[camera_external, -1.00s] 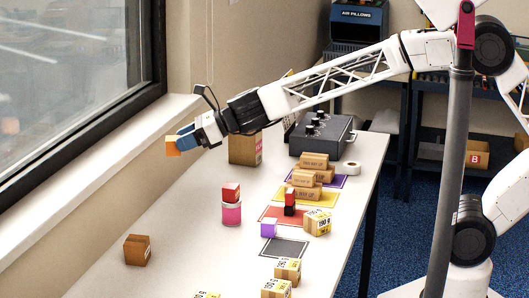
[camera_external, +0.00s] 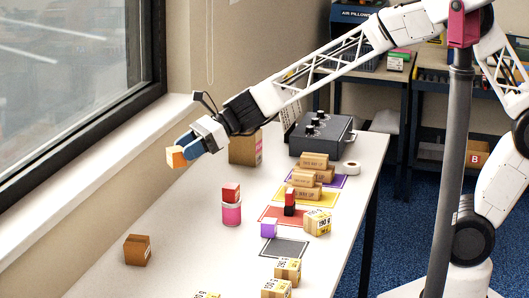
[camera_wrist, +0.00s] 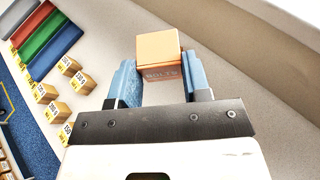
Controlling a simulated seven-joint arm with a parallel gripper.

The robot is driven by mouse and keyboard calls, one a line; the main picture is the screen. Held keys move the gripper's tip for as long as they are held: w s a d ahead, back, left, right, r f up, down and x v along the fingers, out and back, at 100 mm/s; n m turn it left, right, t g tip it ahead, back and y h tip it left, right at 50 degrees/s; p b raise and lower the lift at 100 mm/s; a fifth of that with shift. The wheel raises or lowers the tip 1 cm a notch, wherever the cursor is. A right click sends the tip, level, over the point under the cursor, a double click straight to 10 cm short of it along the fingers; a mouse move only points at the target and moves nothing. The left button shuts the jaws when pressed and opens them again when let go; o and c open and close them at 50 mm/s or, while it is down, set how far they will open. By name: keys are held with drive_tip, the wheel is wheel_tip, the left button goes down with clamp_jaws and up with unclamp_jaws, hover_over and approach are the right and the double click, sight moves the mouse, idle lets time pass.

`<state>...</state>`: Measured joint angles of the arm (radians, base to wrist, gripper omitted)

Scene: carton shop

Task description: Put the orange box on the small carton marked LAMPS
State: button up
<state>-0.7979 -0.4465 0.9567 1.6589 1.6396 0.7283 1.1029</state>
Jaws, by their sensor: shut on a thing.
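My gripper (camera_external: 187,148) is shut on the orange box (camera_external: 176,157) and holds it in the air over the window side of the table. In the wrist view the orange box (camera_wrist: 158,45) sits between the blue fingers, with dark lettering on its near face. I cannot read LAMPS on any carton. A small brown carton (camera_external: 138,250) stands alone at the table's left, its marking not legible.
A pink tin (camera_external: 231,213) with a red block (camera_external: 231,192) on it stands mid-table. A grey device (camera_external: 322,135) stands at the back. The table's left middle is clear.

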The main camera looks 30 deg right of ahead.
drive_tip(key=shift+s+r+n+g+h, duration=2.2)
drive_tip(key=shift+s+n+g, duration=1.25)
drive_tip(key=shift+n+g, duration=1)
wheel_tip(320, 180, down, 17)
drive_tip(key=shift+f+y, duration=0.15)
drive_tip(key=shift+y, duration=0.15)
drive_tip(key=shift+w+a, duration=0.1)
drive_tip(key=shift+a, duration=0.1)
approach(137, 247)
drive_tip(key=a+r, duration=0.1)
drive_tip(key=r, duration=0.1)
drive_tip(key=s+a+r, duration=0.1)
drive_tip(key=a+r, duration=0.1)
drive_tip(key=shift+s, duration=0.2)
drive_tip(key=shift+w+a, duration=0.2)
drive_tip(key=shift+a, duration=0.05)
drive_tip(key=shift+f, duration=1.8)
